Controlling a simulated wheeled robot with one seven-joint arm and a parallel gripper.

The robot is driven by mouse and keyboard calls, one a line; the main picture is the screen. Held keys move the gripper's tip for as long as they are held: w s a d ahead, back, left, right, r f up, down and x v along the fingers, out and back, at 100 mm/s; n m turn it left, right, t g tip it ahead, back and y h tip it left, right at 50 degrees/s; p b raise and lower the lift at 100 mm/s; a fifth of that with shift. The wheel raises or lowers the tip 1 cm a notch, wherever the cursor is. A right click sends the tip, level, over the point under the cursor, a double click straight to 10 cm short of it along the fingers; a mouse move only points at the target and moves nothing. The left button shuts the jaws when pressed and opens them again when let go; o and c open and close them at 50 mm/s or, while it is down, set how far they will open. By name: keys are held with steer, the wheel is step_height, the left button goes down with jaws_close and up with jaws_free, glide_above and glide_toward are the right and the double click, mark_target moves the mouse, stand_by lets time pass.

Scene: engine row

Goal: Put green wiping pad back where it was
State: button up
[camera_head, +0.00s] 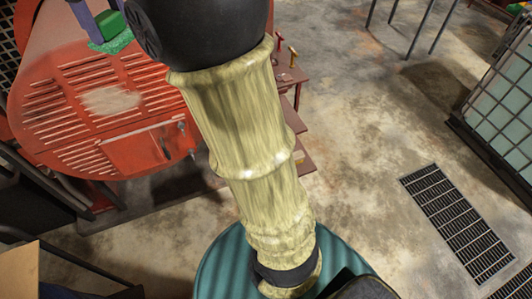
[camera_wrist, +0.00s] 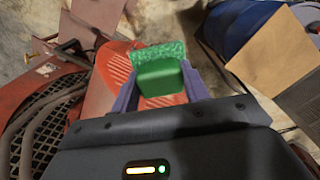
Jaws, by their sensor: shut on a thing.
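The green wiping pad has a plain green block grip (camera_head: 110,25) and a speckled green face (camera_head: 117,42). My gripper (camera_wrist: 160,88) has its purple fingers shut on the block, one on each side; the pad also shows in the wrist view (camera_wrist: 160,72). In the head view the pad is at the upper left, over the far part of the red engine cover (camera_head: 60,80). I cannot tell whether its speckled face touches the cover. My arm hides part of the cover's right side.
A pale worn patch (camera_head: 110,100) lies among slots on the cover. Red shelves (camera_head: 288,75) stand right of it. A cardboard box (camera_wrist: 275,60) and blue drum (camera_wrist: 238,25) are at the wrist view's right. A floor grate (camera_head: 458,222) lies on otherwise open concrete.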

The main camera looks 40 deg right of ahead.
steer(key=w+f+m, duration=0.1)
steer(key=w+f, duration=0.3)
steer(key=f, duration=0.6)
steer(key=w+f+m, duration=0.1)
steer(key=w+f, duration=0.3)
steer(key=f, duration=0.5)
steer(key=w+f, duration=0.4)
steer(key=f, duration=0.6)
steer(key=s+d+f+m+b, duration=0.1)
steer(key=f+b, duration=0.7)
steer(key=f, duration=1.2)
steer(key=s+d+f+m+b, duration=0.1)
steer(key=s+f+b, duration=0.3)
steer(key=f, duration=1.7)
steer(key=m+b, duration=0.1)
steer(key=b, duration=0.4)
steer(key=shift+d, duration=0.4)
steer(key=shift+w+d, duration=0.1)
